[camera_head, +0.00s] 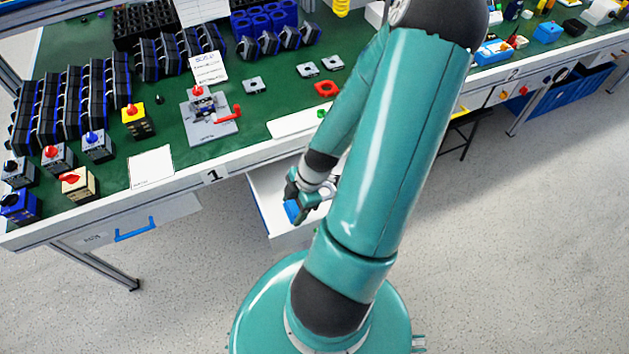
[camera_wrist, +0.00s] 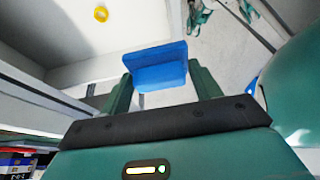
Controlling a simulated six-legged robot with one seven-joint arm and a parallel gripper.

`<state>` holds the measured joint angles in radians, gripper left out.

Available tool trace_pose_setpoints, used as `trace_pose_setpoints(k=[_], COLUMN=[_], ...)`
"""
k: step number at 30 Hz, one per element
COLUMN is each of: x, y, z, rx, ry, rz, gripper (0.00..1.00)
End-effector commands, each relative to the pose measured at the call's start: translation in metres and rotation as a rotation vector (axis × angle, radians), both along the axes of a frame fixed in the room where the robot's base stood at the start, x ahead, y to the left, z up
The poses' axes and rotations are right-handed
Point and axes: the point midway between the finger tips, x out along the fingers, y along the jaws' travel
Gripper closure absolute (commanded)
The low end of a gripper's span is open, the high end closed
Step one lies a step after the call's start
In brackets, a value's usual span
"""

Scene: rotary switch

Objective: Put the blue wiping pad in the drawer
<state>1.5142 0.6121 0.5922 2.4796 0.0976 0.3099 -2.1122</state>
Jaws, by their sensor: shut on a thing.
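The blue wiping pad (camera_wrist: 157,68) is held between the two fingers of my gripper (camera_wrist: 160,88) in the wrist view. In the head view my gripper (camera_head: 299,205) is over the open white drawer (camera_head: 262,208) below the green workbench, and a bit of the blue pad (camera_head: 292,211) shows at its fingertips. In the wrist view the pale drawer interior (camera_wrist: 95,35) lies beyond the pad, with a small yellow round thing (camera_wrist: 101,14) in it. I cannot tell whether the pad touches the drawer. My arm hides the drawer's right part in the head view.
The green workbench (camera_head: 250,110) above the drawer holds a switch fixture (camera_head: 208,115), several coloured switches and racks of black bins. A closed drawer with a blue handle (camera_head: 135,230) is at the left. The grey floor in front is clear.

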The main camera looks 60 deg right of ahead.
Motion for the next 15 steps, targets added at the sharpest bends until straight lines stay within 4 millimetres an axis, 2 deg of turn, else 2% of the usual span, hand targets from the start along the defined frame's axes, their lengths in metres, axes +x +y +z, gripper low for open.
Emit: trace_pose_setpoints(k=[11, 15], x=[0.046, 0.058], y=[-0.061, -0.082], z=[-0.035, -0.058], rx=[0.001, 0.003], ry=[-0.001, 0.002], rz=[0.006, 0.005], gripper=[0.62, 0.62])
